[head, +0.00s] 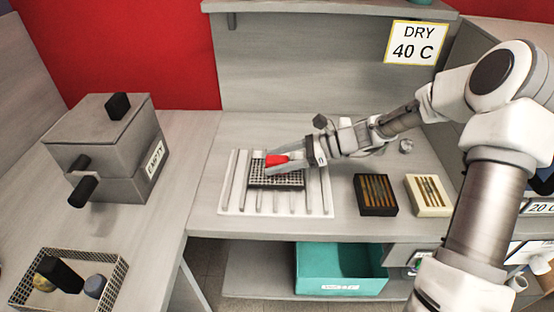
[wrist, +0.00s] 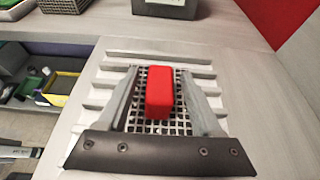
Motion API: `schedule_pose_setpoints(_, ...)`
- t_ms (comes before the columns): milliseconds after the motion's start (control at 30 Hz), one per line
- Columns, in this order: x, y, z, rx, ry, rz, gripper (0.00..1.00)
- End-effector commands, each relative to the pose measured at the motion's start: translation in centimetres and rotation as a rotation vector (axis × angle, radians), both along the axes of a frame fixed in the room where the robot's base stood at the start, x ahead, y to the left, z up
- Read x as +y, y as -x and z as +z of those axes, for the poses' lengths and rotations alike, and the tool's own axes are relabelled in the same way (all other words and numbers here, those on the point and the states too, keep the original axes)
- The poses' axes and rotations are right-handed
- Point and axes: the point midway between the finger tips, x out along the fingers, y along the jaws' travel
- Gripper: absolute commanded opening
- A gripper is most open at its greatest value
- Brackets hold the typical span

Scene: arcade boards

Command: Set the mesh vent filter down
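The mesh vent filter (head: 285,181) is a dark grid panel with a red block-shaped handle (head: 277,160) on top. It is over the white slatted rack (head: 232,196) on the grey table, and I cannot tell for sure whether it touches the slats. My gripper (head: 279,167) is at the red handle. In the wrist view the red handle (wrist: 159,92) stands between my two fingers, with the mesh (wrist: 150,127) below it. A finger is on each side of the handle, but contact is not clear.
A dark box (head: 376,195) and a cream box (head: 428,196) with slotted contents are right of the rack. A grey machine labelled EMPTY (head: 108,150) and a mesh basket (head: 110,290) are at left. A teal bin (head: 340,268) is below. A sign reads DRY 40 C (head: 414,43).

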Motion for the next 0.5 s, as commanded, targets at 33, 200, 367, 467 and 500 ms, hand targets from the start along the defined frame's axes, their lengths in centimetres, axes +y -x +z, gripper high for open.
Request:
schedule_pose_setpoints(33, 0.0, 0.0, 0.0, 0.0, 0.0, 0.0, 0.67)
schedule_pose_setpoints(200, 0.0, 0.0, 0.4, -0.001, 0.0, -0.001, 0.67)
schedule_pose_setpoints(367, -2.1, 0.0, 1.4, -0.001, 0.002, -0.004, 0.67)
schedule_pose_setpoints(467, -4.1, 0.1, 2.2, -0.001, 0.002, -0.005, 0.67)
schedule_pose_setpoints(500, -5.0, 0.1, 2.6, -0.001, 0.003, -0.004, 0.67)
